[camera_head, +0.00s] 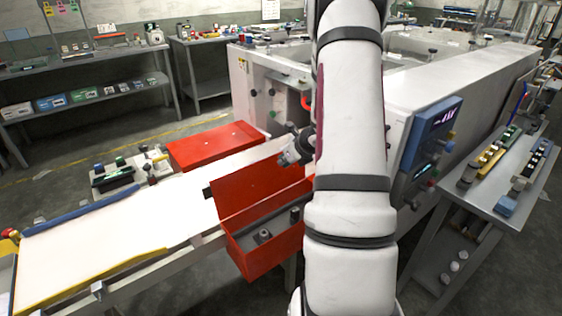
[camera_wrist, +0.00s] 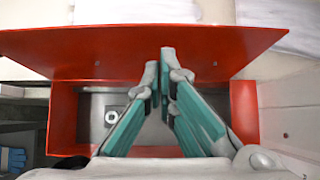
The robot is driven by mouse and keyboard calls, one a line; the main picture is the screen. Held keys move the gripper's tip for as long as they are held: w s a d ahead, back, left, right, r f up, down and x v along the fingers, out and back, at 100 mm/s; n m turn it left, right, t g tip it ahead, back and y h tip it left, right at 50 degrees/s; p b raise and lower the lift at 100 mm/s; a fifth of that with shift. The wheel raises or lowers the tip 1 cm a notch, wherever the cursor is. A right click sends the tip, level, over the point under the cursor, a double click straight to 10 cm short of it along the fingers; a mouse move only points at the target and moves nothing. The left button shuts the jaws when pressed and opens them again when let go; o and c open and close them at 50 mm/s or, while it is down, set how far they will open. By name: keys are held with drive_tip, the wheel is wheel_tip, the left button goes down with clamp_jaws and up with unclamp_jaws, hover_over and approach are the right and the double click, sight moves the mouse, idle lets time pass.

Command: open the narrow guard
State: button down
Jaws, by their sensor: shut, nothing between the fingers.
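The narrow guard is a red box (camera_head: 262,252) on the near side of the conveyor, with a red lid (camera_head: 250,186). The lid stands raised and tilted, and the box below is open with dark fittings inside. In the wrist view the lid (camera_wrist: 225,48) spans the upper part and the box rim (camera_wrist: 62,118) frames a grey interior. My gripper (camera_head: 290,156) is by the lid's upper right edge, partly hidden by my arm. In the wrist view my gripper (camera_wrist: 161,70) is shut and empty, its fingertips overlapping the lid; contact is unclear.
The white belt (camera_head: 120,232) extends left. A large white machine (camera_head: 440,85) with a blue control panel (camera_head: 430,140) stands behind and right of my arm. A grey side table (camera_head: 500,190) holds parts at right.

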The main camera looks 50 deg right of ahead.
drive_tip(key=p+v, duration=0.1)
drive_tip(key=v, duration=0.9)
drive_tip(key=shift+r, duration=0.35)
drive_tip(key=shift+s+a, duration=0.15)
drive_tip(key=w+a+r+n+y, duration=0.1)
drive_tip(key=a+r+n+y, duration=0.1)
drive_tip(key=a+r+n, duration=0.5)
drive_tip(key=w+a+r+n+g+y, duration=0.15)
drive_tip(key=a+n, duration=0.35)
drive_tip(key=a, duration=0.6)
drive_tip(key=w+a+r+n+t+y, duration=0.1)
drive_tip(key=a+r+n, duration=0.4)
drive_tip(key=a, duration=0.4)
drive_tip(key=s+a+r+n+g, duration=0.2)
drive_tip(key=s+a+n+g, duration=0.1)
drive_tip(key=s+a+n, duration=0.6)
drive_tip(key=s+a+r+n+h, duration=0.1)
drive_tip(key=s+a+n+h, duration=0.2)
drive_tip(key=s+n, duration=0.6)
drive_tip(key=shift+s+r+n, duration=0.2)
drive_tip(key=shift+s+n, duration=0.1)
drive_tip(key=shift+n, duration=1.5)
